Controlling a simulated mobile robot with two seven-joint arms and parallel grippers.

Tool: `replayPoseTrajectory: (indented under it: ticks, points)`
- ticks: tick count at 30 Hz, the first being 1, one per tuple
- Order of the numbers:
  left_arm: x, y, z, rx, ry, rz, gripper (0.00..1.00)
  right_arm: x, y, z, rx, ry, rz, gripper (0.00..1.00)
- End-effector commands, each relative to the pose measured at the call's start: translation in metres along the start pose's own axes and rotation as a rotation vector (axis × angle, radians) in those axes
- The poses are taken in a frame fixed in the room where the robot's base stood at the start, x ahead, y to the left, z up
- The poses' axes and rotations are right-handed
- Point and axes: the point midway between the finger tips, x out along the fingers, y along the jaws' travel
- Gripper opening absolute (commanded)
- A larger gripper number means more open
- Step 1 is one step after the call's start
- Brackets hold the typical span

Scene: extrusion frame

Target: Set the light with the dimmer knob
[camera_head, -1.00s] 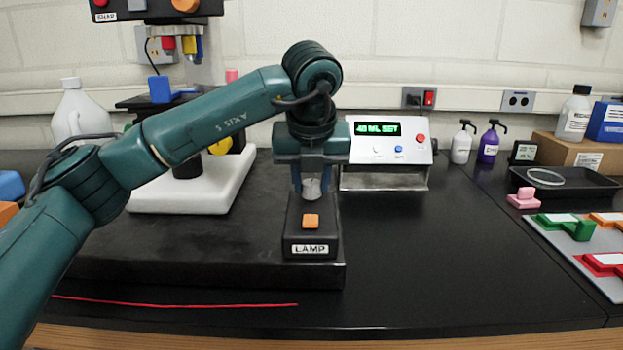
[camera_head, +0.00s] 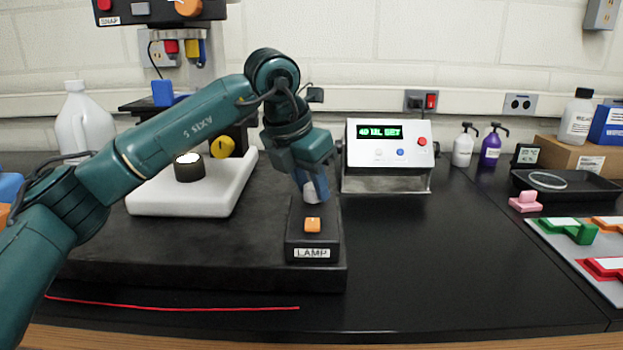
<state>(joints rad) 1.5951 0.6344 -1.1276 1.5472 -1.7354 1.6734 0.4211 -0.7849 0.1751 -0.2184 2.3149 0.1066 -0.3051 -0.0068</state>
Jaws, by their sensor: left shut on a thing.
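The black lamp box (camera_head: 295,238) stands on the right end of the dark slab, with a white LAMP label and an orange switch (camera_head: 313,225) on its front part. The pale grey dimmer knob (camera_head: 312,193) is on its top, behind the switch, and is partly hidden by the fingers. My left gripper (camera_head: 312,188) points down and is shut on the knob, with its wrist tilted and turned. My right gripper is not in view.
The white microscope base (camera_head: 215,200) carries a dark cylinder (camera_head: 188,168) with a bright top. A metering box (camera_head: 390,150) with a green display stands behind the lamp box. A red cord (camera_head: 170,307) lies in front.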

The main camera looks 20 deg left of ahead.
Motion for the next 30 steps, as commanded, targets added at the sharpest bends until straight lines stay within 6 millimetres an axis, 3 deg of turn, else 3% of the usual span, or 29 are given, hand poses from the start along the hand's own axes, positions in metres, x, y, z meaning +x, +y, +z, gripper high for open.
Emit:
replayPoseTrajectory:
  ticks: [12, 28, 29, 30]
  points:
    - [-0.0016, 0.0017, 0.0012, 0.17, -0.003, -0.07, 0.08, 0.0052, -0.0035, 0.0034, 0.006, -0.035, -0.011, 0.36]
    - [-0.0014, 0.0018, 0.0012, 0.193, -0.004, -0.079, 0.08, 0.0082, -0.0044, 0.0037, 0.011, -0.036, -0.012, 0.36]
    - [-0.0014, 0.0019, 0.0012, 0.192, -0.004, -0.079, 0.32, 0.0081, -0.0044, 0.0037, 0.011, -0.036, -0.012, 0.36]
    - [-0.0014, 0.0018, 0.0012, 0.192, -0.004, -0.079, 0.35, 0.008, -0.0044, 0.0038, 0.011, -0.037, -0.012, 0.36]
